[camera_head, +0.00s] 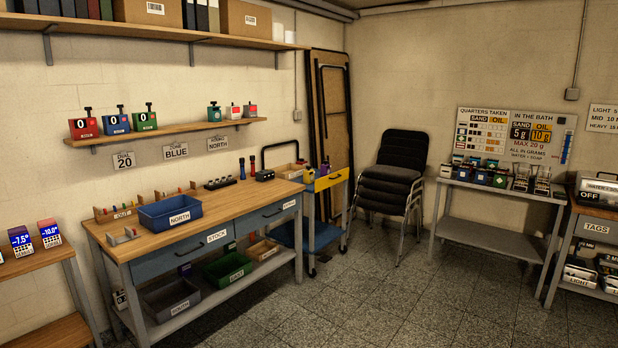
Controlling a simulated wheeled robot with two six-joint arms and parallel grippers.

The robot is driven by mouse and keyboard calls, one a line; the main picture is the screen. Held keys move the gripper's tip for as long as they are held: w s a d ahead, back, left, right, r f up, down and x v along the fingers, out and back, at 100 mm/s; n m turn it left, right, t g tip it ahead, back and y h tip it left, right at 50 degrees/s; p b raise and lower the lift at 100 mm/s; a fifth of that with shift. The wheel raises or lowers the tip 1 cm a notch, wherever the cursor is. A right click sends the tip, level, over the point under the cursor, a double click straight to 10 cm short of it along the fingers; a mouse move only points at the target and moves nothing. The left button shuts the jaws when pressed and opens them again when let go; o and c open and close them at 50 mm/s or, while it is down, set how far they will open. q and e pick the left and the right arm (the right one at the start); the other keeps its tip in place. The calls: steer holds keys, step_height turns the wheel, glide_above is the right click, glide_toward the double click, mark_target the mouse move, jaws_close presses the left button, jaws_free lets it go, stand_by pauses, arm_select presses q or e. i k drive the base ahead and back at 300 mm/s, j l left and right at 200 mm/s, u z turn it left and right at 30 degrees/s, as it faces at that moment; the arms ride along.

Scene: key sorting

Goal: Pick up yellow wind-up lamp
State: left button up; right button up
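A small yellow object (309,175) stands at the left end of a yellow-topped trolley, beside the right end of the wooden workbench. It may be the yellow wind-up lamp, but it is too small to tell for sure. Small purple and red items stand close to it on the trolley. Neither of my grippers shows in the head view.
The wooden workbench (230,207) carries a blue NORTH bin (171,214) and small racks. The trolley (329,181) stands between it and stacked black chairs (391,181). A grey table (490,223) stands at right. The speckled floor (370,300) in front is clear.

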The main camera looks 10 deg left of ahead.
mark_target(308, 175)
steer(key=u, duration=0.2)
steer(key=i, duration=4.1)
